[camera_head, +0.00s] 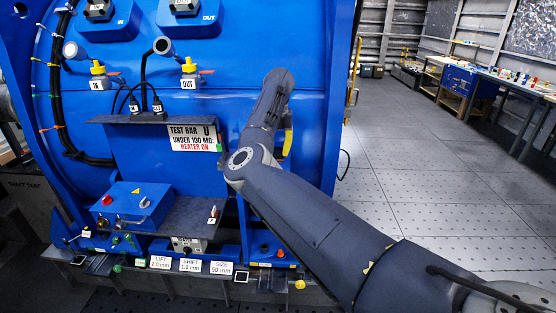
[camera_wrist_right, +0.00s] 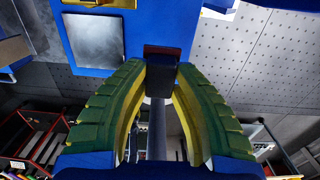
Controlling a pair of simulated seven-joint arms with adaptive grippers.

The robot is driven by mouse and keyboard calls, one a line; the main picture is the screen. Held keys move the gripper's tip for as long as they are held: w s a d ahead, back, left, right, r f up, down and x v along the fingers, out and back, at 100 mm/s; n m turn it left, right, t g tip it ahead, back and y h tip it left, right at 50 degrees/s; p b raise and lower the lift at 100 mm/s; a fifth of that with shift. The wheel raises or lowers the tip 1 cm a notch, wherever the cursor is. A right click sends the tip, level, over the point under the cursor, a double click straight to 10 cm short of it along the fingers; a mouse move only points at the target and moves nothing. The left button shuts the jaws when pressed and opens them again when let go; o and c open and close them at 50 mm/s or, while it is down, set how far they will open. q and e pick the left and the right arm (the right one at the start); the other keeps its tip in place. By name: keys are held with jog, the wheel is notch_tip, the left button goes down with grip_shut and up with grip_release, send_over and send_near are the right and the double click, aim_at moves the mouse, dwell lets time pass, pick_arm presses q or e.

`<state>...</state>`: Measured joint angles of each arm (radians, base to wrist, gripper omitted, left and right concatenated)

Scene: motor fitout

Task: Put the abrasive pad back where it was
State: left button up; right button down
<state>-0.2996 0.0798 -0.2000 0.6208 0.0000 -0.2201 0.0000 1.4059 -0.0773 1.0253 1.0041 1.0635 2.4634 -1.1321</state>
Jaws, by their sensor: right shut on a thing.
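In the right wrist view, my right gripper (camera_wrist_right: 162,72) has its green and yellow fingers closed around a small dark block (camera_wrist_right: 163,77). I cannot tell for certain whether this block is the abrasive pad. A reddish-brown strip (camera_wrist_right: 163,50) shows just beyond the block, against a blue surface; whether they touch is unclear. A grey rod-like shape (camera_wrist_right: 157,130) shows below the block between the fingers. In the head view my right arm reaches up at the right edge of the blue machine (camera_head: 230,75), and its fingertips are mostly hidden. My left gripper is not in view.
A dark ledge (camera_head: 140,119) with a test bar sign (camera_head: 193,138) juts from the machine. A blue control box (camera_head: 130,205) stands below it. A grey square plate (camera_wrist_right: 94,43) shows beside the fingers. Open floor (camera_head: 440,200) lies to the right, with workbenches behind.

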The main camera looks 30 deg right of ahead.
aim_at(278, 159)
jog(key=shift+f, duration=1.75)
jog(key=shift+f, duration=0.15)
jog(key=c, duration=1.2)
grip_release()
notch_tip(278, 159, up, 12)
jog(key=shift+r, duration=0.15)
